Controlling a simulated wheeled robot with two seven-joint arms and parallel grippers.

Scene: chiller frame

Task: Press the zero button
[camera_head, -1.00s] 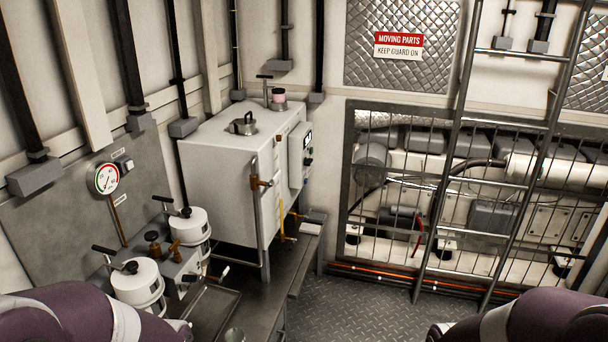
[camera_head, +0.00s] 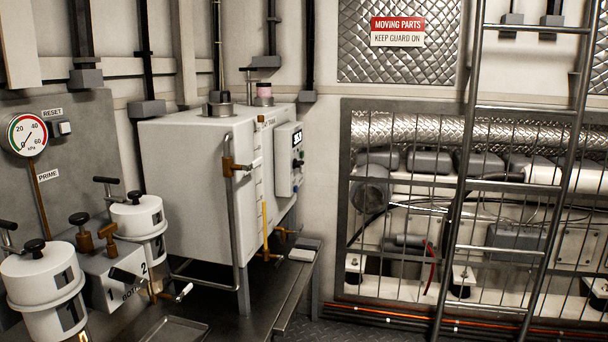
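No button with a readable "zero" label shows. A white control box (camera_head: 289,160) on the right face of the white tank (camera_head: 190,180) has a small lit display (camera_head: 297,137). Below the display are a dark knob (camera_head: 296,164) and small marks too small to read. A small light button (camera_head: 65,128) under a RESET label (camera_head: 52,113) is on the grey panel at the left, beside a round kPa gauge (camera_head: 27,135). Neither of my grippers is in view.
White canisters (camera_head: 40,285) (camera_head: 138,222) with dark handles stand at the lower left. A ladder (camera_head: 462,200) crosses the wire guard (camera_head: 400,225) at the right. Floor shows at the bottom middle.

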